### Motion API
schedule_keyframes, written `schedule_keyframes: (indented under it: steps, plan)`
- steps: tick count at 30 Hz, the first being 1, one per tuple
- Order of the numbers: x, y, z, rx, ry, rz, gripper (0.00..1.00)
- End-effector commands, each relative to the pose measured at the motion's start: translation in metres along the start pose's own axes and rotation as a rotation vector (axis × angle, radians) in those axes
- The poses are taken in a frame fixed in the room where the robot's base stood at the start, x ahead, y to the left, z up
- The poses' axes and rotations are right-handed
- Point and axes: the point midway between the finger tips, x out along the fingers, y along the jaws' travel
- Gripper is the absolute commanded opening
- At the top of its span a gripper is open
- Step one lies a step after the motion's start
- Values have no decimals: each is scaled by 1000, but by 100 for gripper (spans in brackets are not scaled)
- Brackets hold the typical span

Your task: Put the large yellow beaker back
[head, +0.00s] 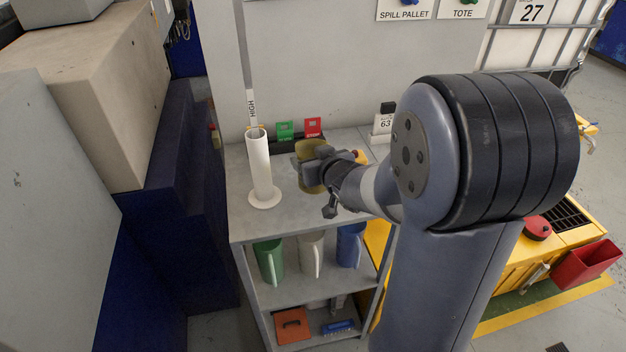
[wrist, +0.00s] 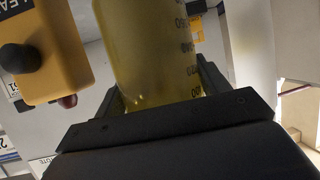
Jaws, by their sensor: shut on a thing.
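The large yellow beaker (head: 318,147) is in my gripper (head: 314,166), above the grey top of a shelf unit. In the wrist view the beaker (wrist: 145,50) is see-through yellow with dark graduation marks, and stands between the two jaws. My gripper (wrist: 160,100) is shut on it. The jaws and wrist cover much of the beaker in the head view, and its lower end is hidden in the wrist view. I cannot tell whether it touches the shelf top.
A tall white cylinder on a round foot (head: 260,170) stands left of the beaker on the shelf top (head: 285,222). Green (head: 285,131) and red (head: 313,127) blocks stand behind. Green (head: 269,262), whitish (head: 311,254) and blue (head: 350,245) jugs fill the shelf below. A yellow box with a black knob (wrist: 60,50) shows close in the wrist view.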

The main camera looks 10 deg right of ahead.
Motion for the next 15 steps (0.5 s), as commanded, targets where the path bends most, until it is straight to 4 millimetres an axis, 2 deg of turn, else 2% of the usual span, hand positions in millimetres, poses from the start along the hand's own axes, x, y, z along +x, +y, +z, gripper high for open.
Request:
schedule_keyframes:
  steps: [9,15]
  plan:
    - [15,0,35,1,-1,-1,33]
    - [17,0,41,-1,3,0,33]
